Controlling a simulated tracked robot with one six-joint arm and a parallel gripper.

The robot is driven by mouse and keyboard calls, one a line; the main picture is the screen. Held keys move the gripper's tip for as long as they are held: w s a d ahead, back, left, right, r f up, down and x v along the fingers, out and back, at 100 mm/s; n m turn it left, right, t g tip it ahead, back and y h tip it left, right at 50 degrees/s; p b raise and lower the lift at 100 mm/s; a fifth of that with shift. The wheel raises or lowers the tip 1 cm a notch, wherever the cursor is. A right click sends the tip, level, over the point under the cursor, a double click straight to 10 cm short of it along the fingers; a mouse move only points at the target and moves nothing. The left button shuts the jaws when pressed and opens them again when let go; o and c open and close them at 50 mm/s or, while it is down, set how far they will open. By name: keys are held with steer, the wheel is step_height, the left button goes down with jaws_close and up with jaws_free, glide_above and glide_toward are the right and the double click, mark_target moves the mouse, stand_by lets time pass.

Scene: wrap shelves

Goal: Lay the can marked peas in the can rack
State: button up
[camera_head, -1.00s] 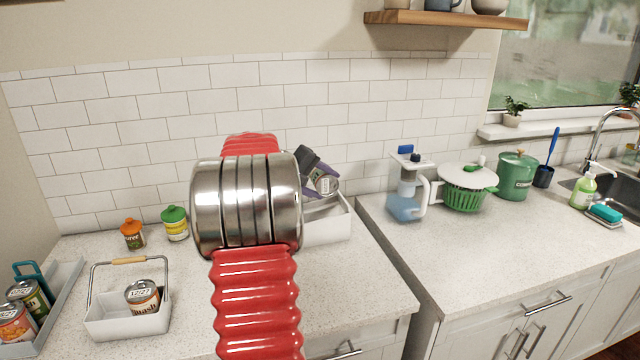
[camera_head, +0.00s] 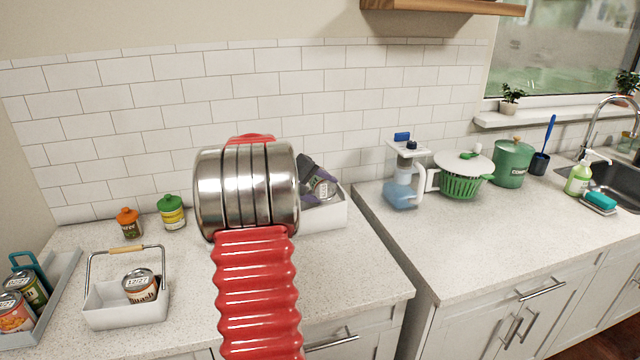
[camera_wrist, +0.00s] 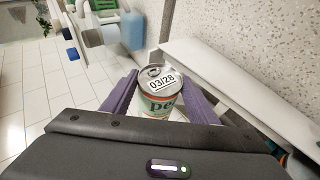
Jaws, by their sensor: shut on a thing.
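My gripper (camera_head: 312,178), with purple fingers, is shut on a can (camera_head: 324,188) at the white bin behind my red arm. In the wrist view the can (camera_wrist: 159,104) sits between the fingers (camera_wrist: 160,78). Its lid reads 03/28 and its label starts with "pe". The white bin (camera_head: 325,218) is open-topped and mostly hidden by my arm; its inside is not visible. A long white wall (camera_wrist: 225,92) runs beside the can in the wrist view. I cannot tell whether the can touches it, or whether this bin is the can rack.
A white caddy (camera_head: 125,315) with a wooden handle holds a squash can (camera_head: 139,287). A grey tray (camera_head: 62,290) at far left holds cans. Orange-lidded (camera_head: 130,224) and green-lidded (camera_head: 172,213) jars stand behind.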

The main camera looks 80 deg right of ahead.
mark_target(323, 198)
steer(key=shift+s+f, duration=0.15)
steer(key=shift+f, duration=1.05)
steer(key=o, duration=1.3)
steer(key=shift+f, duration=0.1)
steer(key=shift+c, duration=0.2)
steer(key=o, duration=0.5)
steer(key=shift+f, duration=0.2)
steer(key=shift+o, duration=0.2)
steer(key=shift+a, duration=0.1)
steer(key=v, duration=1.4)
steer(key=shift+d+r, duration=0.25)
steer(key=shift+r, duration=0.2)
steer(key=shift+s, duration=0.1)
